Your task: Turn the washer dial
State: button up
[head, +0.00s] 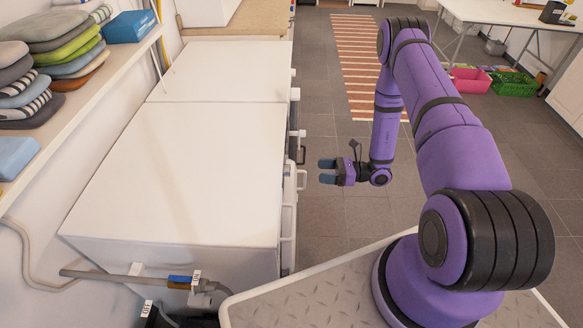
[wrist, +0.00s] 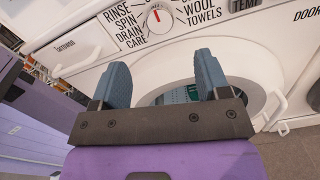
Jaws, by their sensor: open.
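The washer (head: 190,170) is the near white machine in the head view, seen mostly from above. Its front shows in the wrist view. There the washer dial (wrist: 158,19) is a round white knob with a red pointer line, at the top middle, with words such as RINSE, SPIN, DRAIN and WOOL printed around it. My gripper (head: 325,171) is open and empty, in front of the machine's front face and apart from it. In the wrist view its two blue-grey fingers (wrist: 160,80) lie below the dial, and the dial is not between them.
The round washer door (wrist: 262,95) is below the dial, behind my fingers. A drawer front (wrist: 75,48) is left of the dial. Folded clothes (head: 50,50) lie on a shelf at left. A striped rug (head: 350,60) and open grey floor are beyond my arm.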

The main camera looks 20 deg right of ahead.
aim_at(287, 171)
jog(key=x, duration=1)
jog(key=shift+a, duration=0.25)
jog(key=c, duration=0.9)
